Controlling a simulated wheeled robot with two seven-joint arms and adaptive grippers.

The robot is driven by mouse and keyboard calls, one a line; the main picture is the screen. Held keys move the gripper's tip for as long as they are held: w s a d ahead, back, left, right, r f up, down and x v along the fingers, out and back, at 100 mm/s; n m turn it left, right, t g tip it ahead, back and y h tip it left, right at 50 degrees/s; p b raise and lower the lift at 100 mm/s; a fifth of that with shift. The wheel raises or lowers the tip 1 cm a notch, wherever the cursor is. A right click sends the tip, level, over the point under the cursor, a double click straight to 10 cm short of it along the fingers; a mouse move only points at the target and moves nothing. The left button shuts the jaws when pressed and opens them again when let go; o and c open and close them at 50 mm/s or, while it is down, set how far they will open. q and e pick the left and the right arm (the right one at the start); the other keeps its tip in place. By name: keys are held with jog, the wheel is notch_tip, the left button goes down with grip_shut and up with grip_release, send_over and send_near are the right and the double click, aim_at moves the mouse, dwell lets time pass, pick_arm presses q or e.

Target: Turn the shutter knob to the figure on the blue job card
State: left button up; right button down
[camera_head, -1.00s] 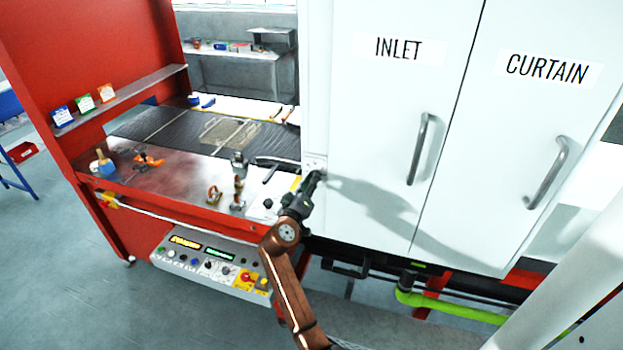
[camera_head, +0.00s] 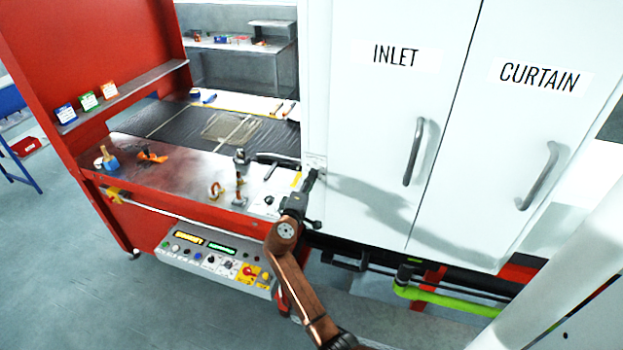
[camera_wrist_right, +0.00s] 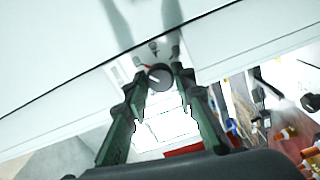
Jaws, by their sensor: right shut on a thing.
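The dark round shutter knob (camera_wrist_right: 160,77) with a pale pointer line sits on a white plate on the cabinet's front edge. My right gripper (camera_wrist_right: 158,80) is shut on it, with one finger on each side. In the head view my right gripper (camera_head: 311,180) reaches up to the small marked plate (camera_head: 316,161) beside the INLET door, and the fingers hide the knob there. The blue job card (camera_head: 67,114) stands at the near end of the shelf on the red panel. Its figure is too small to read. My left gripper is not in view.
Green (camera_head: 89,101) and orange (camera_head: 109,90) cards share the shelf (camera_head: 150,88). The INLET door handle (camera_head: 413,152) sticks out right of my gripper. A control box (camera_head: 215,262) hangs below the bench. Clamps and tools lie on the bench (camera_head: 180,170).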

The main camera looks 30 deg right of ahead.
jog(key=shift+w+a, duration=0.1)
jog(key=shift+a, duration=0.1)
jog(key=c, duration=1.7)
grip_release()
jog(key=shift+a, duration=0.1)
jog(key=shift+o, duration=0.5)
jog(key=shift+d, duration=0.25)
jog(key=v, duration=1.2)
